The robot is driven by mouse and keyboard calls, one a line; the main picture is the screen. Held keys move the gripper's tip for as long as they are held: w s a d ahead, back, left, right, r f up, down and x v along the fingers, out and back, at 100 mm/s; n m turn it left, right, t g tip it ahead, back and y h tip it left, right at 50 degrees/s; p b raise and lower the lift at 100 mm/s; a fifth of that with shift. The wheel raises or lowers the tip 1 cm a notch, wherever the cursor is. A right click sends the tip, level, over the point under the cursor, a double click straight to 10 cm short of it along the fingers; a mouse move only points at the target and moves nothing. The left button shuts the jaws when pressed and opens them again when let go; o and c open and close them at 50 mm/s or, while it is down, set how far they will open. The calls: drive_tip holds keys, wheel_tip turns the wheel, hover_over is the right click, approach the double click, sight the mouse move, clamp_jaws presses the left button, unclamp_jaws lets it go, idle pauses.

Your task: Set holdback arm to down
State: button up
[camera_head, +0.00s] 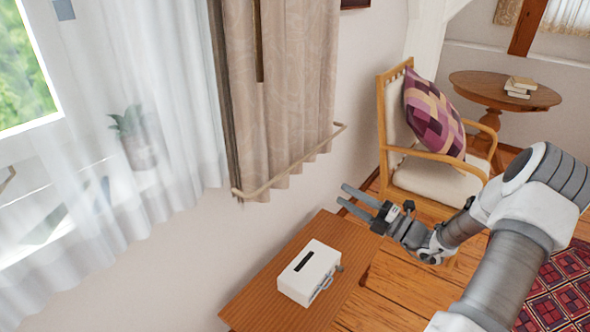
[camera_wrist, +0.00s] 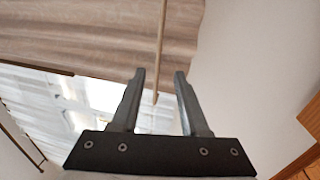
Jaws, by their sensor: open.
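The holdback arm (camera_head: 292,166) is a thin tan rod across the front of the beige curtain (camera_head: 290,70), near its lower end. It lies roughly level, with bent ends. My gripper (camera_head: 342,194) is open and empty, to the right of and below the rod, with a visible gap in the head view. In the wrist view, a thin tan rod (camera_wrist: 161,45), likely the same arm, runs down the picture and its end shows between my open fingers (camera_wrist: 159,73). How far beyond the fingertips it lies is hard to tell.
A wooden table (camera_head: 262,294) with a white box (camera_head: 310,272) stands below my gripper. A wooden armchair (camera_head: 440,183) with a patterned cushion (camera_head: 433,112) is behind it. A round table (camera_head: 480,88) with books (camera_head: 520,87) stands farther back. A sheer curtain (camera_head: 150,60) hangs left.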

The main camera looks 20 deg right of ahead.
sight(295, 165)
drive_tip(key=b+x, duration=0.2)
drive_tip(key=x, duration=1.5)
drive_tip(key=shift+w+r, duration=0.1)
drive_tip(key=shift+w, duration=0.05)
drive_tip(key=shift+c, duration=0.2)
clamp_jaws()
idle(0.6)
